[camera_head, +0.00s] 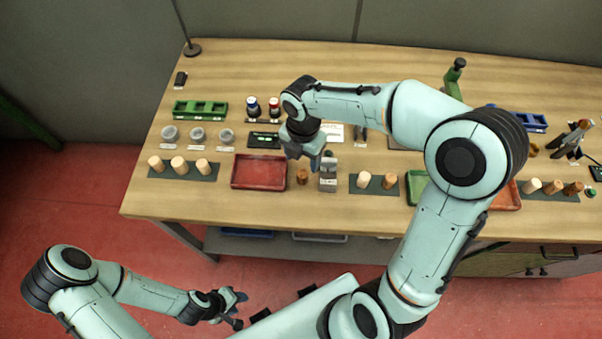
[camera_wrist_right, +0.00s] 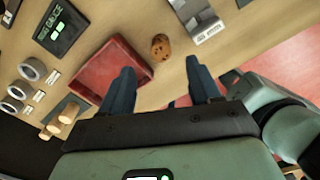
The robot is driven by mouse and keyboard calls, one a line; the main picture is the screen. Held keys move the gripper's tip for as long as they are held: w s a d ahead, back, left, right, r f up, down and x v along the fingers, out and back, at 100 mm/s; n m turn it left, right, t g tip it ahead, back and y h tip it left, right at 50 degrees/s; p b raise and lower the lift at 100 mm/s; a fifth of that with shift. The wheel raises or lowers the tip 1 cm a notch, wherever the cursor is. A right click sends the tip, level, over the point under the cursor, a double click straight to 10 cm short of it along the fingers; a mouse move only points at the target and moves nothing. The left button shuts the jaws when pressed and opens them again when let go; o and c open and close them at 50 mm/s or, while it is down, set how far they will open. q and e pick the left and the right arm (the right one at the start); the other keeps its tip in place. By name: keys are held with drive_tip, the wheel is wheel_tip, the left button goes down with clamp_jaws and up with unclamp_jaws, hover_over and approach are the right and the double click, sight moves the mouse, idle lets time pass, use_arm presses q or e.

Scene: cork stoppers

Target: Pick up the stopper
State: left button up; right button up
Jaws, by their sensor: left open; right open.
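A brown cork stopper (camera_head: 303,177) stands on the wooden table, between the red tray and a grey metal block. It also shows in the right wrist view (camera_wrist_right: 161,46), beyond the fingertips. My right gripper (camera_head: 308,158) is above the table, just behind and over that stopper in the head view. In the wrist view its two dark fingers (camera_wrist_right: 163,72) are apart with nothing between them. Other stoppers (camera_head: 180,166) stand on dark mats left and right. My left gripper (camera_head: 238,308) is low at the left, off the table, and empty.
The red tray (camera_head: 235,183) lies left of the stopper. The grey metal block (camera_head: 328,184) stands close on its right. Round grey rings (camera_head: 198,134), a green rack (camera_head: 200,103) and a dark gauge (camera_head: 264,140) are farther back. The table's front edge is near.

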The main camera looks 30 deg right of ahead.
sight(302, 173)
wheel_tip(302, 173, down, 3)
drive_tip(key=shift+f, duration=0.1)
wheel_tip(302, 173, down, 5)
drive_tip(key=shift+s+a+f+b, duration=0.1)
drive_tip(key=shift+s+a+b, duration=0.05)
drive_tip(key=shift+b, duration=0.2)
drive_tip(key=c, duration=1.1)
